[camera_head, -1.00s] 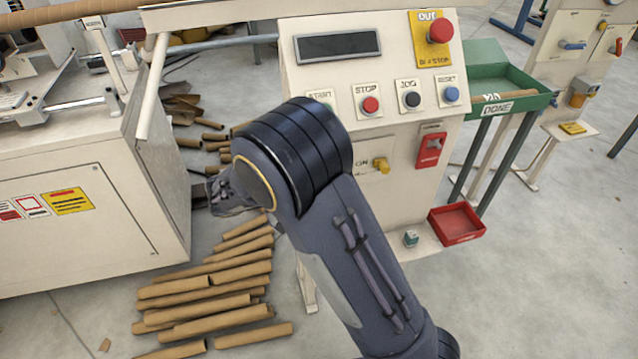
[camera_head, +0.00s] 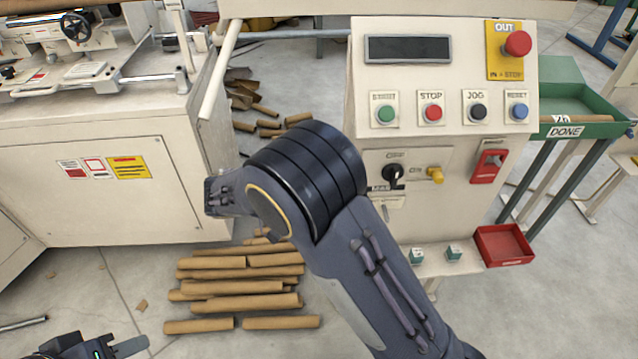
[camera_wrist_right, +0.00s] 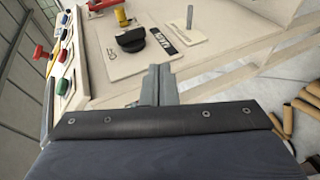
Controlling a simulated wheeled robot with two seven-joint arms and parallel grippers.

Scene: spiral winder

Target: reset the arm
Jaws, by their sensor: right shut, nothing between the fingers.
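My right arm (camera_head: 375,265) crosses the middle of the head view from the lower right, in front of the machine and console. My right gripper (camera_wrist_right: 160,84) shows in the right wrist view. Its fingers are together and empty, with the console's black selector knob (camera_wrist_right: 132,40) beyond them; contact is not visible. The knob also shows in the head view (camera_head: 393,174). My left gripper (camera_head: 98,346) is low at the left of the head view, partly cut off by the bottom edge, over bare floor; its opening is unclear. The blue RESET button (camera_head: 519,111) is on the console.
The cream console (camera_head: 440,90) stands right of centre. Brown tubes (camera_head: 240,287) lie on the floor beneath my right arm. A red tray (camera_head: 503,246) is at the console's foot. A green DONE tray (camera_head: 585,128) stands right. The winder cabinet (camera_head: 110,205) is left.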

